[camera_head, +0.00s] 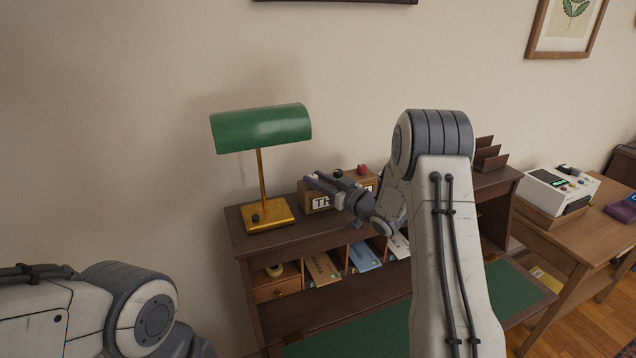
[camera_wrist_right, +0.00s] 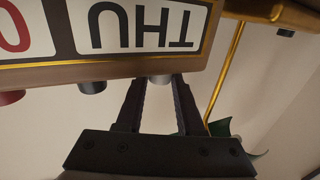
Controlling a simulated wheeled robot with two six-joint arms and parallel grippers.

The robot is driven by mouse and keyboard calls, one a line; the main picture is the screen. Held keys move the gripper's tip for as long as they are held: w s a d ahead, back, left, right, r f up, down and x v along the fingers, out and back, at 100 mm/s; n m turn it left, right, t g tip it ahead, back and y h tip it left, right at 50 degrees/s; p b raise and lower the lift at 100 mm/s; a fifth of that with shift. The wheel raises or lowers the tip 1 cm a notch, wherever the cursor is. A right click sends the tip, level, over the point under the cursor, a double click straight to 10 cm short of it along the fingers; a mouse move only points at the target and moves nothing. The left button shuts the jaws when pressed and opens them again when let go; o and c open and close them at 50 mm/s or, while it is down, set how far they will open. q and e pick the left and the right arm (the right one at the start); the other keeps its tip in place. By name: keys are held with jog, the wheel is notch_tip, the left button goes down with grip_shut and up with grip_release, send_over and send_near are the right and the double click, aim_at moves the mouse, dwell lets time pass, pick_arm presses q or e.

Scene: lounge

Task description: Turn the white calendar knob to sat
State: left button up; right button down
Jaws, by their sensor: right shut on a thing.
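The wooden desk calendar (camera_head: 322,203) stands on top of the desk, and its day window shows letters starting with "TH". In the right wrist view the calendar (camera_wrist_right: 115,68) appears upside down and its day card reads THU. The white knob (camera_wrist_right: 160,79) sits on the calendar's top edge, near the THU window. My right gripper (camera_wrist_right: 158,86) has its fingertips on either side of the white knob and is shut on it. In the head view my right gripper (camera_head: 317,181) is over the calendar's left part. My left arm shows at the lower left, with its gripper out of view.
A dark knob (camera_wrist_right: 92,87) and a red knob (camera_wrist_right: 12,97) stand beside the white one. A green-shaded brass lamp (camera_head: 262,130) stands left of the calendar. Envelopes (camera_head: 365,256) fill slots below. A wooden letter rack (camera_head: 488,156) is at the right.

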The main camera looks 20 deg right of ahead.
jog(key=m+h+b, duration=0.2)
jog(key=h, duration=0.1)
jog(key=a+m+t+h+b, duration=0.1)
jog(key=m+h+b, duration=0.1)
jog(key=h+b, duration=0.1)
jog(key=m+h+b, duration=0.1)
jog(key=h+b, duration=0.2)
jog(key=shift+s+a+f+m+t, duration=0.1)
jog(key=shift+a+f+m+t, duration=0.05)
jog(key=shift+f+m+t, duration=0.2)
jog(key=shift+a+r+m+h+b, duration=0.1)
jog(key=shift+r+m+h+b, duration=0.1)
jog(key=shift+m+h+b, duration=0.8)
jog(key=shift+r+m+g+h, duration=0.1)
jog(key=shift+m+g+h, duration=0.4)
jog(key=shift+h, duration=0.5)
jog(key=shift+r+m+g+h, duration=0.1)
jog(key=shift+m+g+h, duration=0.35)
jog(key=shift+h, duration=0.55)
jog(key=shift+m+h, duration=0.4)
jog(key=c, duration=0.5)
grip_release()
jog(key=b+v, duration=0.2)
jog(key=v, duration=0.7)
jog(key=shift+a, duration=0.15)
jog(key=shift+s+a+r, duration=0.1)
jog(key=shift+s+a, duration=0.15)
jog(key=shift+s, duration=0.25)
